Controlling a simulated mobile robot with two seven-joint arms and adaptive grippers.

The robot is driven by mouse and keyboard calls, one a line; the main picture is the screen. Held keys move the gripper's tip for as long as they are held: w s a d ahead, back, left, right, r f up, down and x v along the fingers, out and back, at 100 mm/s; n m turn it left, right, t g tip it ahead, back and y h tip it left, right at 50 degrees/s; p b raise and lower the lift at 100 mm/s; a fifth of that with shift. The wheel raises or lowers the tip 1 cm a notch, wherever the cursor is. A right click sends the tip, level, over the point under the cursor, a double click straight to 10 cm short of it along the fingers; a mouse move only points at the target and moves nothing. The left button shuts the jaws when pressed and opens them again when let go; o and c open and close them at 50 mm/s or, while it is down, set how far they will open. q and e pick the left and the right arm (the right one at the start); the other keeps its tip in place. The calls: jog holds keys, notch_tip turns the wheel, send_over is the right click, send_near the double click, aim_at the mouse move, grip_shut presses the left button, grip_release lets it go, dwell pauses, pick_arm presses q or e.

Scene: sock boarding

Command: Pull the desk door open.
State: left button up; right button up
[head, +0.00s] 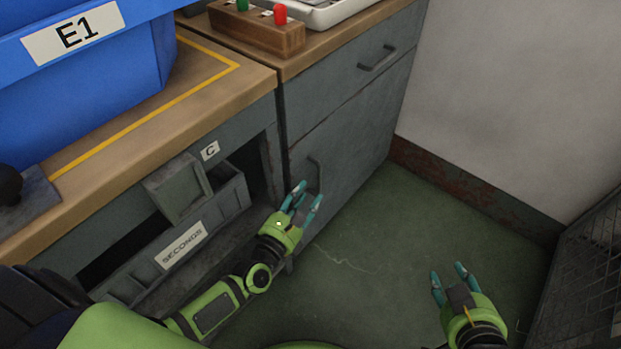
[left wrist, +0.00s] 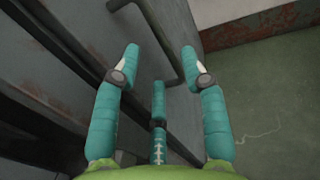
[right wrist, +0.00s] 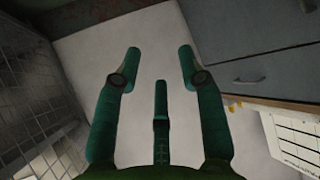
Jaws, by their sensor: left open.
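The grey desk door (head: 345,140) is in the head view, below a drawer, and looks shut. Its dark bar handle (head: 316,172) stands upright near the door's left edge. My left gripper (head: 307,194) is open, with its teal fingers at the handle's lower part. In the left wrist view the handle (left wrist: 164,45) runs between the fingertips of my left gripper (left wrist: 160,58); I cannot tell if they touch it. My right gripper (head: 449,275) is open and empty over the green floor, and it also shows open in the right wrist view (right wrist: 160,60).
A drawer with a handle (head: 377,58) is above the door. An open bay with a SECONDS bin (head: 182,245) is to the left. A blue E1 crate (head: 90,70) stands on the desk top. A mesh cage (head: 590,270) is at the right; the floor (head: 400,225) before the door is clear.

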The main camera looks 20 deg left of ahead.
aim_at(318, 180)
pick_arm(q)
jog(key=w, duration=0.3)
jog(key=w+d, duration=0.1)
jog(key=w, duration=0.2)
jog(key=shift+w+d+b, duration=0.1)
jog(key=shift+w+b, duration=0.1)
jog(key=shift+b, duration=0.2)
grip_shut()
pick_arm(e)
jog(key=w+r+t, duration=0.1)
jog(key=a+r+t, duration=0.1)
jog(key=r, duration=0.1)
jog(key=w+r+t+y, duration=0.1)
jog(key=shift+w+a+r, duration=0.3)
jog(key=shift+a+r, duration=0.1)
